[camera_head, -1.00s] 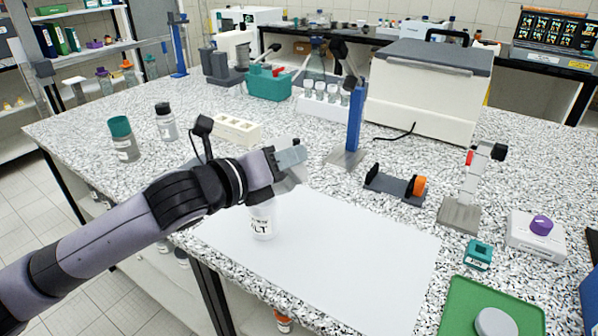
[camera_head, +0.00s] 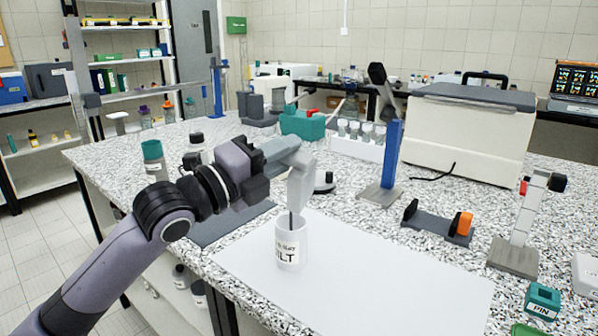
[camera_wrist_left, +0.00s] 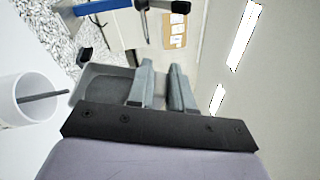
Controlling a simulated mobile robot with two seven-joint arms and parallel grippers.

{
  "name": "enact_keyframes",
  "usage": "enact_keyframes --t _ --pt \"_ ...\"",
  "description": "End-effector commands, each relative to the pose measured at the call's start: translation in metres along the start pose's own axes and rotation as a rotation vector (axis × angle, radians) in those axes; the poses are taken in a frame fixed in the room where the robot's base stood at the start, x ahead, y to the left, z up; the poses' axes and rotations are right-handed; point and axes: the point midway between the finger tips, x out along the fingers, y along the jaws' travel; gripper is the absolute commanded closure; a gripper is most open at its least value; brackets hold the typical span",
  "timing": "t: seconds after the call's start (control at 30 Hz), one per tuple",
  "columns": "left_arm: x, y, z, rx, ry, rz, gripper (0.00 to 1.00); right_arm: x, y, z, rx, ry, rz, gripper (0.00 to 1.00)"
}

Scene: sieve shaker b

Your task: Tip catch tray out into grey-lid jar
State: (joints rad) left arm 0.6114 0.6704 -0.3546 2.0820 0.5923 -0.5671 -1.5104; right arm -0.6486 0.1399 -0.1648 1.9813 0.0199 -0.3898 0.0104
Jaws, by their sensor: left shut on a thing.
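My left gripper (camera_head: 278,150) is shut on the light grey catch tray (camera_head: 301,184), which it holds steeply tipped above the jar. In the left wrist view, the fingers (camera_wrist_left: 160,88) grip near one side of the tray (camera_wrist_left: 100,84). The white jar (camera_head: 291,250) stands upright and uncapped on the white sheet; its label ends in "ILT". The jar also shows in the left wrist view (camera_wrist_left: 22,120). A thin dark streak (camera_head: 291,221) runs from the tray's low corner into the jar's mouth, like falling grains. My right gripper is out of view.
A dark grey mat (camera_head: 225,226) lies left of the white sheet (camera_head: 370,285). A blue post stand (camera_head: 391,155), a grey holder with an orange end (camera_head: 437,222) and a clamp stand (camera_head: 520,230) stand to the right. The sheet's right part is clear.

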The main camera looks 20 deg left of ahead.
Motion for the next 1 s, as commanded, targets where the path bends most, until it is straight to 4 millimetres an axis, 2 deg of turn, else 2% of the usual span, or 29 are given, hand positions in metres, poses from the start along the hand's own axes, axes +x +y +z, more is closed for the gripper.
enact_keyframes --t 0.03,0.43,1.0 --pt "-0.003 0.006 0.003 -0.043 -0.014 -0.017 1.0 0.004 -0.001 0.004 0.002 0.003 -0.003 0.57" --pt "-0.017 0.018 0.029 -0.353 -0.103 -0.145 1.0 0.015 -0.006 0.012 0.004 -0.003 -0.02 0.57" --pt "-0.02 0.019 0.034 -0.41 -0.12 -0.169 1.0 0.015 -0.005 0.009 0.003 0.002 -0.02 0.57"
